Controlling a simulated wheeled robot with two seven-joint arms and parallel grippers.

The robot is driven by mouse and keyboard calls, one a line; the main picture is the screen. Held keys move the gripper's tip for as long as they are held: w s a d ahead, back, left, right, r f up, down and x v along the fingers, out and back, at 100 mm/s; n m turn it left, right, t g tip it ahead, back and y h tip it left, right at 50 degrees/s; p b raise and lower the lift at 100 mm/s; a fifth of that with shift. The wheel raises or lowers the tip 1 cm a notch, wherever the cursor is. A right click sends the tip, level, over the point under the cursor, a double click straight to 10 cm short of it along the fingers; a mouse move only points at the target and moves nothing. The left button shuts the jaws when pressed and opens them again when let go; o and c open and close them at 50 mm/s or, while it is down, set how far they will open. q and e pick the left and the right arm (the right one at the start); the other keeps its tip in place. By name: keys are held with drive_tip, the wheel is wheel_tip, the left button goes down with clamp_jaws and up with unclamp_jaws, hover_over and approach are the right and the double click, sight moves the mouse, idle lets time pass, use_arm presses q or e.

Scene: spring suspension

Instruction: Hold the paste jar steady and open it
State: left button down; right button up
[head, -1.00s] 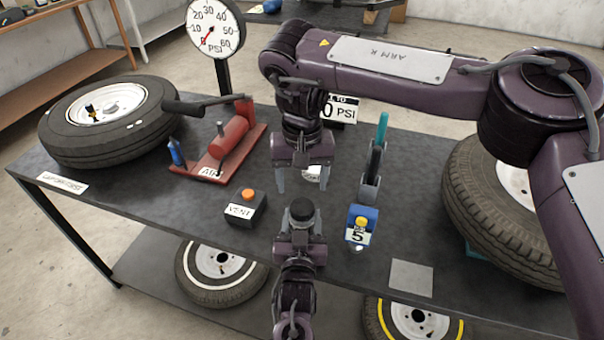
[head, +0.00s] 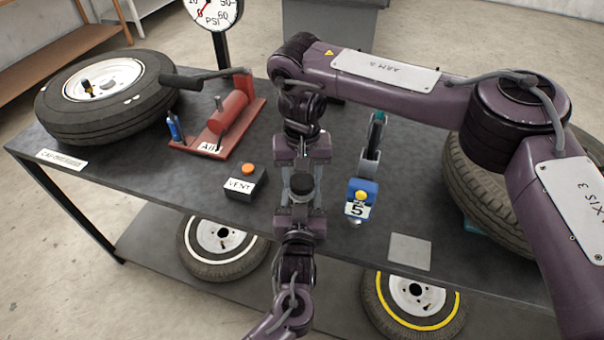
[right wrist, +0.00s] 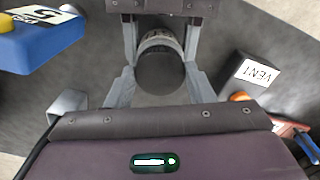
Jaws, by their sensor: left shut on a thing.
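The paste jar has a dark round lid (head: 301,184) and a pale, labelled body, mostly hidden by fingers. It shows near the middle of the head view and between the fingers in the right wrist view (right wrist: 160,70). My left gripper (head: 300,207) comes up from the bottom of the head view and is shut on the jar body. My right gripper (head: 303,170) is at the lid from the far side. In the right wrist view its open fingers (right wrist: 161,76) stand on either side of the lid, with small gaps.
A black VENT box (head: 243,186) with an orange button stands left of the jar. A blue block marked 5 (head: 360,199) stands close on the right. A red pump (head: 225,118) and a tire (head: 100,95) are at left, another tire at right (head: 470,185).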

drive_tip(key=c, duration=0.4)
drive_tip(key=n, duration=0.3)
drive_tip(key=shift+n, duration=0.4)
drive_tip(key=shift+c, duration=0.3)
drive_tip(key=n, duration=1.4)
drive_tip(key=shift+r+n, duration=0.1)
drive_tip(key=shift+n, duration=0.3)
drive_tip(key=n, duration=1)
drive_tip(key=shift+w+n, duration=0.1)
drive_tip(key=shift+n, duration=0.2)
drive_tip(key=n, duration=1.2)
drive_tip(key=shift+r+n, duration=0.1)
drive_tip(key=shift+n, duration=0.3)
drive_tip(key=n, duration=0.6)
drive_tip(key=shift+n, duration=0.3)
drive_tip(key=n, duration=0.5)
